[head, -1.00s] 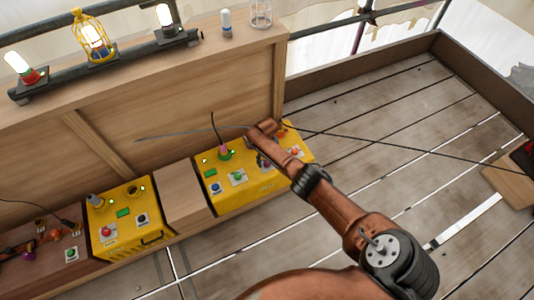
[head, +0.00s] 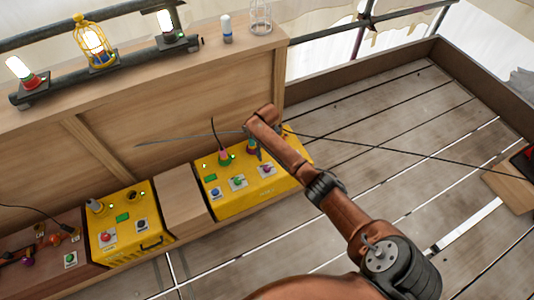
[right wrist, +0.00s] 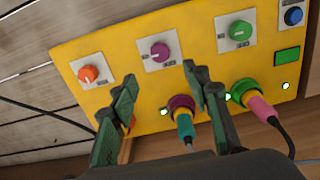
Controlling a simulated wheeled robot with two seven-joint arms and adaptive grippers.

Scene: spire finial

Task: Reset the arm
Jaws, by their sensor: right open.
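My right arm (head: 345,215) reaches from the lower right over the right yellow control box (head: 225,205). My right gripper shows in the right wrist view (right wrist: 162,77), its two dark green fingers spread apart with nothing between them. Beyond the fingers is the box's yellow face. A teal plug (right wrist: 185,125) sits in a purple socket, partly beside the right finger. A pink plug (right wrist: 262,108) with a black cable sits in a green socket to its right. Orange (right wrist: 90,74), purple (right wrist: 160,51) and green (right wrist: 240,30) knobs line the panel. My left gripper is not in view.
A second yellow box (head: 130,240) stands left, past a wooden block (head: 185,195). Lamps, one in a yellow cage (head: 93,45), stand along the rail behind. A thin dark cable crosses right over the plank floor (head: 400,130), mostly clear there.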

